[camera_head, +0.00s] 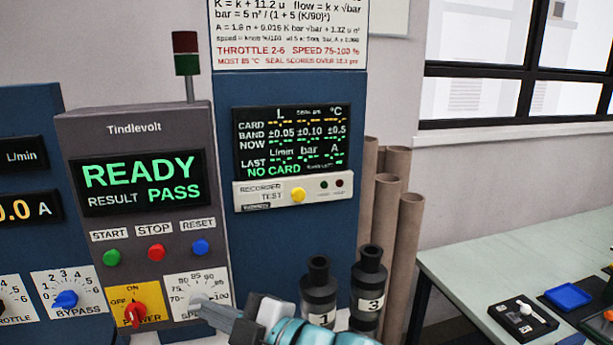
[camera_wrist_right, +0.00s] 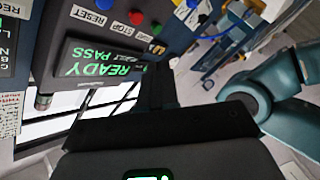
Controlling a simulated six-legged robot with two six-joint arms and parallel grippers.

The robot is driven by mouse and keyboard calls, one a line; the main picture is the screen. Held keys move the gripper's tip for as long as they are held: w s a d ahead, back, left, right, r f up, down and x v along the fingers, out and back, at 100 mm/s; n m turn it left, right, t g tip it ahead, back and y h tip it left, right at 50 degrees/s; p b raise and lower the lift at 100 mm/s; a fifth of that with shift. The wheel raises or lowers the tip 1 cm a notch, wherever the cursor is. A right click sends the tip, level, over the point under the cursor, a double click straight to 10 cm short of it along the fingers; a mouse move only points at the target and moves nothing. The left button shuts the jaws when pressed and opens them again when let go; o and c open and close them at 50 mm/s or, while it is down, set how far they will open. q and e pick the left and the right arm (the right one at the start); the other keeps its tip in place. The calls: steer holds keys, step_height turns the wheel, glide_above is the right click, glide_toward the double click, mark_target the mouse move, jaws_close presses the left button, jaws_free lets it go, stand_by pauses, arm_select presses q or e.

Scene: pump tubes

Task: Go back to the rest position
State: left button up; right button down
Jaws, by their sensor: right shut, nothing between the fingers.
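My right gripper (camera_head: 208,309) reaches in from the bottom of the head view. Its narrow grey fingers are shut and empty, in front of the lower part of the speed dial (camera_head: 183,284). I cannot tell whether the fingertips touch the dial's knob. In the right wrist view the dark fingers (camera_wrist_right: 158,88) are together, pointing at the Tindlevolt panel. My left gripper is not in view.
The Tindlevolt panel (camera_head: 134,128) reads READY, RESULT PASS. Below are green, red and blue buttons and a red power knob (camera_head: 135,314). Black bottles marked 1 (camera_head: 319,295) and 3 (camera_head: 368,290) stand close to my right arm. A pale table (camera_head: 510,255) is at right.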

steer(key=w+d+f+m+h, duration=0.25)
steer(key=d+f, duration=0.25)
steer(key=f, duration=0.5)
steer(key=w+d+f+m+h, duration=0.1)
steer(key=d+f+m+h, duration=0.1)
steer(key=d+f+m, duration=0.5)
steer(key=w+d+f+m+h, duration=0.15)
steer(key=d+f, duration=0.25)
steer(key=f, duration=0.8)
steer(key=s+d+f+m+g+h, duration=0.2)
steer(key=s+d+f+m, duration=0.15)
steer(key=s+f, duration=0.35)
steer(key=s+d+f+m+g+h, duration=0.2)
steer(key=s+d+f+m, duration=0.15)
steer(key=f, duration=0.55)
steer(key=s+d+f+m+g, duration=0.1)
steer(key=s+f+m, duration=0.1)
steer(key=s, duration=0.4)
steer(key=s+d+f+m+g+h, duration=0.1)
steer(key=s+m+g, duration=0.1)
steer(key=s+m, duration=0.2)
steer(key=s, duration=0.3)
steer(key=shift+d+f+g, duration=0.15)
steer(key=shift+f+g, duration=0.15)
steer(key=shift+f, duration=0.1)
steer(key=shift+w+a, duration=0.1)
steer(key=shift+a, duration=0.1)
